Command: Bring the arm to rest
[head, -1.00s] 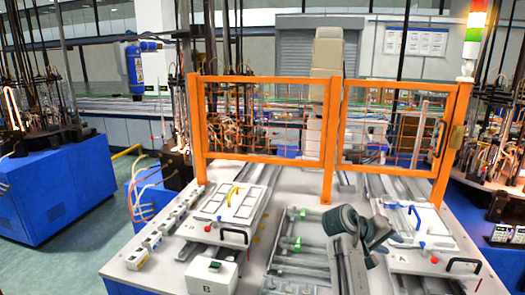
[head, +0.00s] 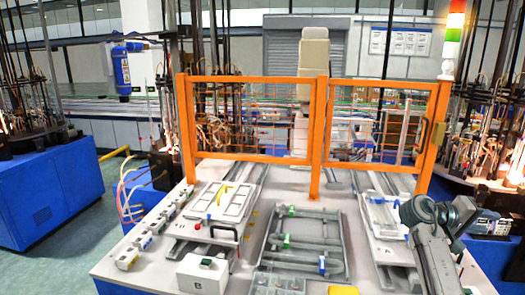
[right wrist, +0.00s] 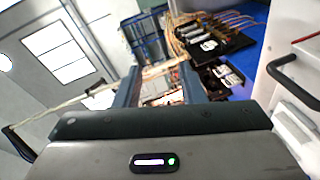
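My right arm is folded at the right side of the head view, over the right part of the white workbench (head: 150,262). Its right gripper (head: 488,222) points to the right near the bench's right edge, and its fingers are hard to make out there. In the right wrist view the right gripper (right wrist: 160,78) shows two dark fingers well apart, with nothing visible held between them. My left gripper is not in view.
An orange mesh fence (head: 318,120) stands across the bench. A white tray with a yellow piece (head: 222,193) lies at left, a grey rail frame (head: 300,245) in the middle. A white box (head: 203,273) stands in front. Blue machines (head: 45,195) flank the bench.

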